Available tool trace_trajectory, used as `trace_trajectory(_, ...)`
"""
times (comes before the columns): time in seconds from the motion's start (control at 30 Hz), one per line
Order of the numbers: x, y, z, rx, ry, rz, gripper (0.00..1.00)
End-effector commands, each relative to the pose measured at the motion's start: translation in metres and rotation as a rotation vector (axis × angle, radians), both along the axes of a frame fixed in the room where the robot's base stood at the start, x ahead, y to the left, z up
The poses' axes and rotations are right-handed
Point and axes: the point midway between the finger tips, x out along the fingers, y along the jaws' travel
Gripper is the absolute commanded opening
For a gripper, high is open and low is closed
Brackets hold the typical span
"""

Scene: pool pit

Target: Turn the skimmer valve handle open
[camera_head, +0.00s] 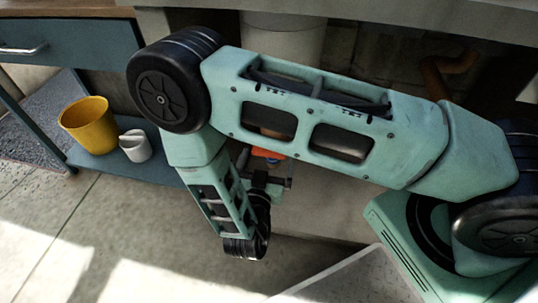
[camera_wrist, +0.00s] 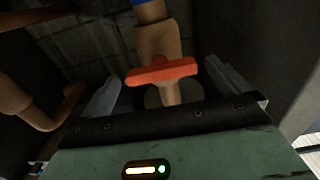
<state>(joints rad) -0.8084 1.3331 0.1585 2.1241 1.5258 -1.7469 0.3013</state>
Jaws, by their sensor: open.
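The valve handle is an orange-red bar (camera_wrist: 161,71). In the wrist view it lies crosswise over a tan pipe (camera_wrist: 158,40) that runs up the picture. My gripper (camera_wrist: 161,76) is open, with one grey finger on each side of the handle. The handle shows between the fingers, and I cannot tell whether either finger touches it. In the head view only a small part of the orange handle (camera_head: 267,154) shows below my arm. My gripper (camera_head: 277,184) is close to it there, partly hidden by my wrist.
A tan pipe (camera_wrist: 28,108) bends at the left of the wrist view. A small blue part (camera_wrist: 140,2) shows at its top edge. A ledge (camera_head: 400,14) overhangs the pit.

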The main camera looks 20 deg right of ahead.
Motion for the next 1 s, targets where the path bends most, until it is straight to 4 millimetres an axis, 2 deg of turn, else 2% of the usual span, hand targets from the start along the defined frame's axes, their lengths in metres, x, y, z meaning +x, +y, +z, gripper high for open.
trace_trajectory(0.2, 0.019, -0.014, -0.001, 0.000, -0.001, 0.000, 1.00)
trace_trajectory(0.57, 0.023, -0.016, 0.000, 0.001, -0.001, 0.001, 1.00)
trace_trajectory(0.67, 0.023, -0.016, 0.000, 0.001, -0.001, 0.001, 0.75)
trace_trajectory(0.7, 0.023, -0.016, 0.000, 0.001, -0.001, 0.001, 0.64)
trace_trajectory(0.73, 0.023, -0.016, 0.000, 0.001, -0.001, 0.001, 0.59)
trace_trajectory(1.0, 0.022, -0.016, 0.001, -0.013, 0.009, 0.001, 0.59)
